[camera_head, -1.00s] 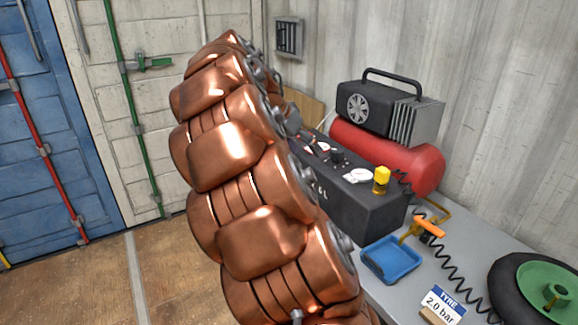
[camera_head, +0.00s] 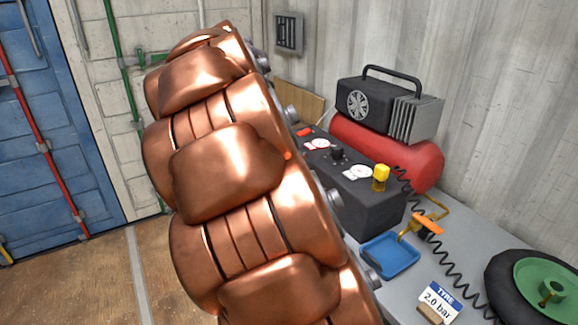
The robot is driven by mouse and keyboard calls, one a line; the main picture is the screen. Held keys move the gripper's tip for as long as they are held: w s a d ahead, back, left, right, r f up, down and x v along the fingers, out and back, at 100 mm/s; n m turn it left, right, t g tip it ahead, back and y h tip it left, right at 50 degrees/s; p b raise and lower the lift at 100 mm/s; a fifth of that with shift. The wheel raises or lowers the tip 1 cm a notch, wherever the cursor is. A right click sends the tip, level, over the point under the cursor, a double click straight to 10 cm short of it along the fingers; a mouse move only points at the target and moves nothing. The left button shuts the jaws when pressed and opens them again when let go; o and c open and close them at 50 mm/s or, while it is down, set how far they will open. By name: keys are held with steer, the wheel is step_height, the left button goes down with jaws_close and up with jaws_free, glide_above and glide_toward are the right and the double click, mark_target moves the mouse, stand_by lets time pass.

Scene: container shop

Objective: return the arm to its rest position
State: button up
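My copper-coloured segmented arm (camera_head: 230,165) fills the middle of the head view, rising from the bottom edge and leaning up to the left. Its upper end is near the top of the picture, in front of the container doors. My gripper does not show in this view, so whether it is open or holds anything is hidden.
Right of my arm, a grey bench (camera_head: 405,285) bears a black gauge box (camera_head: 375,205), a red compressor tank (camera_head: 400,155), a blue tray (camera_head: 390,255), an orange-handled air tool (camera_head: 428,224), a tyre sign (camera_head: 441,300) and a wheel (camera_head: 535,285). Floor (camera_head: 85,285) at left is clear.

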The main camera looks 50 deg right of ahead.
steer(key=shift+a, duration=0.1)
stand_by(0.3)
steer(key=s+a+f+n+y+p, duration=0.1)
steer(key=s+a+f+n, duration=0.2)
steer(key=s+a, duration=0.3)
steer(key=s+a+f+n+y+p, duration=0.1)
steer(key=s+a+n, duration=0.5)
steer(key=a, duration=0.6)
steer(key=s+a+f+n+y+p, duration=0.2)
steer(key=s+a+f+n+y, duration=0.1)
steer(key=s+a, duration=0.4)
step_height(320, 180, down, 2)
steer(key=shift+s+a+f+n, duration=0.15)
steer(key=shift+a+n, duration=0.55)
steer(key=shift+a, duration=0.45)
